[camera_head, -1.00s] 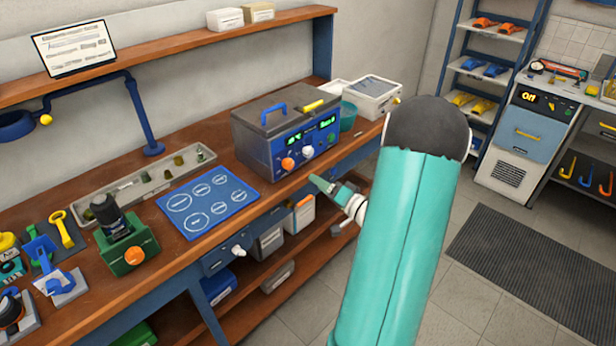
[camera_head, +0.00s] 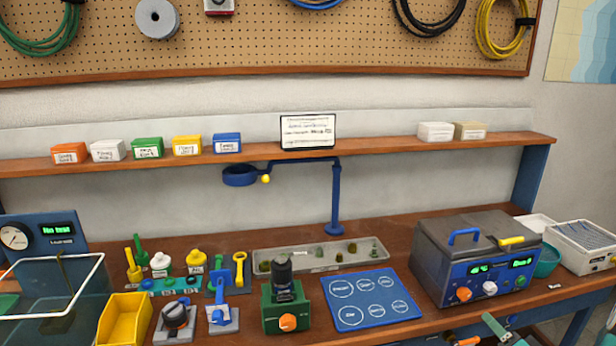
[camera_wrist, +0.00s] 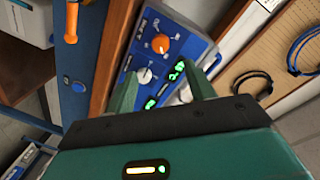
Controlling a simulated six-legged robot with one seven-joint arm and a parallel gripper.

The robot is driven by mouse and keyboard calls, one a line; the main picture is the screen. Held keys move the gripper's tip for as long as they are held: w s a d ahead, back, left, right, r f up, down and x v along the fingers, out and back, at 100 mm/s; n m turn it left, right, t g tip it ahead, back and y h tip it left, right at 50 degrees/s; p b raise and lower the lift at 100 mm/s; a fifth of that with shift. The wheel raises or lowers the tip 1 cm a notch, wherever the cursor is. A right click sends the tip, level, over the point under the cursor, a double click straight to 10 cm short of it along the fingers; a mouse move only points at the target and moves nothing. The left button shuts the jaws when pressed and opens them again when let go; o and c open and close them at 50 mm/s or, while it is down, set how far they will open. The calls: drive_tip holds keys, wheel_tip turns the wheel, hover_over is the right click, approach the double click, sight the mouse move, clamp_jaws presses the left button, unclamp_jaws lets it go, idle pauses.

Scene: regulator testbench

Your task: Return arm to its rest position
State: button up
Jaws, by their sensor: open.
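My gripper (camera_wrist: 163,88) shows in the wrist view with its two green fingers apart and nothing between them. Beyond the fingers is the blue control panel (camera_wrist: 168,45) of the grey bench unit, with an orange knob, a white knob and green displays. In the head view my gripper (camera_head: 496,327) is at the lower right, in front of the bench edge and below the grey unit (camera_head: 468,250). A gap to the panel seems to remain, but its size is hard to tell. Most of my arm is outside the head view.
The wooden bench (camera_head: 395,325) carries a blue mat (camera_head: 372,300), a green block with a black cylinder (camera_head: 286,308), a long metal tray (camera_head: 320,256), a yellow bin (camera_head: 124,318) and a glass tank (camera_head: 50,300). A shelf (camera_head: 380,152) runs above. A teal bowl (camera_head: 548,260) stands beside the unit.

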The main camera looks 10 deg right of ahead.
drive_tip(key=w+a+r+n+g+h, duration=0.35)
drive_tip(key=w+a+r, duration=0.25)
drive_tip(key=r, duration=0.2)
drive_tip(key=s+a+r+g+h, duration=0.1)
drive_tip(key=s+a+r+g, duration=0.1)
drive_tip(key=a+r, duration=0.45)
drive_tip(key=s+a+n+g+y, duration=0.2)
drive_tip(key=s+a, duration=0.6)
drive_tip(key=a, duration=0.4)
drive_tip(key=s+a+n+g+y, duration=0.2)
drive_tip(key=s+a+n+g, duration=0.2)
drive_tip(key=s+a, duration=0.5)
drive_tip(key=a, duration=0.3)
drive_tip(key=shift+s+r+y, duration=0.15)
drive_tip(key=shift+y, duration=0.2)
drive_tip(key=shift+d, duration=0.1)
